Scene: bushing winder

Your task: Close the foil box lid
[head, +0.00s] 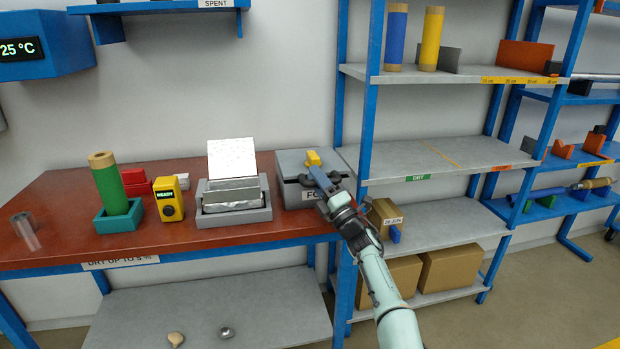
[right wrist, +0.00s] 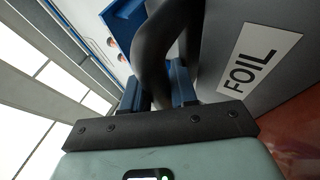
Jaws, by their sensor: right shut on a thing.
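The grey foil box (head: 293,197) stands at the right end of the red-brown bench; its FOIL label also shows on its grey side in the right wrist view (right wrist: 222,100). Its flat grey lid (head: 291,161) lies over the box, with a dark line under the front edge. I cannot tell if it is fully down. The fingers hide part of the lid and label. My left gripper is not in view.
A yellow READY device (head: 169,200) and a green roll (head: 108,185) stand further left. A blue shelf post (head: 344,250) is close to my right arm.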

